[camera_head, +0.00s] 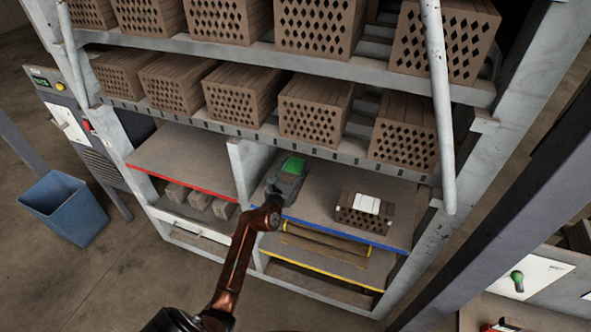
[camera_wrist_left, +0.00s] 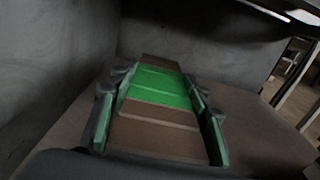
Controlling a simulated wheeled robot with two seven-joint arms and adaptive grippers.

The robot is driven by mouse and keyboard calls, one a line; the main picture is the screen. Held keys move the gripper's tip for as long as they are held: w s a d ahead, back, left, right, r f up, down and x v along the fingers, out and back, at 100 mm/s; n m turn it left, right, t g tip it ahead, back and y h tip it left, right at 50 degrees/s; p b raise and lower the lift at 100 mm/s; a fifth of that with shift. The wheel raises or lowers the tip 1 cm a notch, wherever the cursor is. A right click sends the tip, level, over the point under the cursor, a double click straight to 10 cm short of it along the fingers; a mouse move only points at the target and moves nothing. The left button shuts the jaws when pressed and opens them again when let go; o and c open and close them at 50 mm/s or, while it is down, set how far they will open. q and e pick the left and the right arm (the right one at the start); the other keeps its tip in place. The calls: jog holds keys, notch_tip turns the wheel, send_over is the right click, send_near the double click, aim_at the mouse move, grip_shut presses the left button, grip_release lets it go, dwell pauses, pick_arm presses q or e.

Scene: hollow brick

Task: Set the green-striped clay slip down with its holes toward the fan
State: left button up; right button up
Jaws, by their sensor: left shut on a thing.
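The green-striped clay slip (camera_head: 293,166) is a brown block with a bright green band on top. It is inside the blue-edged bay of the lower shelf, near the bay's left wall. My left gripper (camera_head: 284,184) is shut on it and covers much of it in the head view. In the left wrist view the slip (camera_wrist_left: 158,116) lies lengthwise between the two fingers of the gripper (camera_wrist_left: 158,92). Its hole faces do not show, and I cannot tell whether it touches the shelf. I cannot make out a fan for sure. My right gripper is not in view.
A white-striped slip (camera_head: 362,216) with holes facing front sits to the right on the blue-edged shelf (camera_head: 320,205). A red-edged shelf (camera_head: 185,160) is at left, a yellow-edged one (camera_head: 325,262) below. Shelves above hold rows of hollow bricks (camera_head: 235,100). A blue bin (camera_head: 66,207) stands left.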

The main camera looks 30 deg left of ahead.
pick_arm(q)
jog(key=shift+r, duration=0.2)
jog(key=o, duration=1.3)
jog(key=shift+f, duration=0.2)
jog(key=shift+s, duration=0.1)
jog(key=p+v, duration=0.1)
jog(key=v, duration=1.1)
jog(key=shift+r, duration=0.1)
